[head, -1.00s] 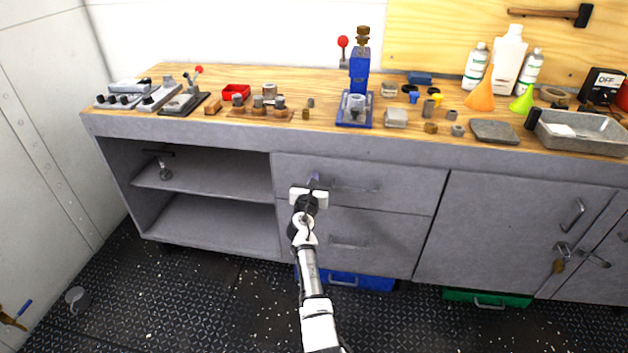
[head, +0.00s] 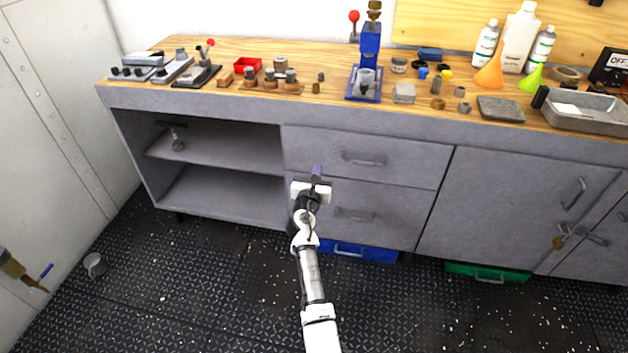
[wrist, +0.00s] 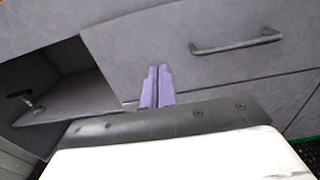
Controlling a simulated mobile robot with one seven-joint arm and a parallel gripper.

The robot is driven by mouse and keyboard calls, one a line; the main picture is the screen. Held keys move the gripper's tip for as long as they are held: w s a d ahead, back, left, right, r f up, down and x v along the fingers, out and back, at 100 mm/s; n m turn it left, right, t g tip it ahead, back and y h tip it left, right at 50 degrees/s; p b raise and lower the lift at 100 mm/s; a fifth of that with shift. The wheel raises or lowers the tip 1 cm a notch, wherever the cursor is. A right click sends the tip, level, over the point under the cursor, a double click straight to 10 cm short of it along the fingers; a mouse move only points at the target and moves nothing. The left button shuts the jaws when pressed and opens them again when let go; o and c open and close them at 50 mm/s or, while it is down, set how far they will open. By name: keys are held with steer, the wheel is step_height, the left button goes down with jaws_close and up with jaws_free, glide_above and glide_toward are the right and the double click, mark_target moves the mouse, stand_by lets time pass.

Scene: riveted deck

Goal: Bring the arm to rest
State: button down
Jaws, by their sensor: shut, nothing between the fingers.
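My gripper (head: 317,172) is in front of the grey drawers, near the left end of the drawer unit in the head view. Its purple fingers (wrist: 157,86) are together in the wrist view, with nothing between them. The upper drawer (head: 415,165) behind it is closed, and its handle (head: 363,158) is to the right of the fingers. The same handle shows in the wrist view (wrist: 236,45), apart from the fingers. My white and black arm reaches up to the gripper from the bottom of the head view.
The workbench (head: 330,105) holds tools, bottles and a blue press (head: 369,50). An open shelf (head: 215,145) is at the left. A blue bin (head: 350,250) and a green bin (head: 487,272) sit under the bench. The dark floor at left is mostly clear, with a grey cup (head: 95,265).

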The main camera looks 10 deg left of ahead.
steer(key=shift+s+r, duration=0.1)
steer(key=shift+s, duration=2.1)
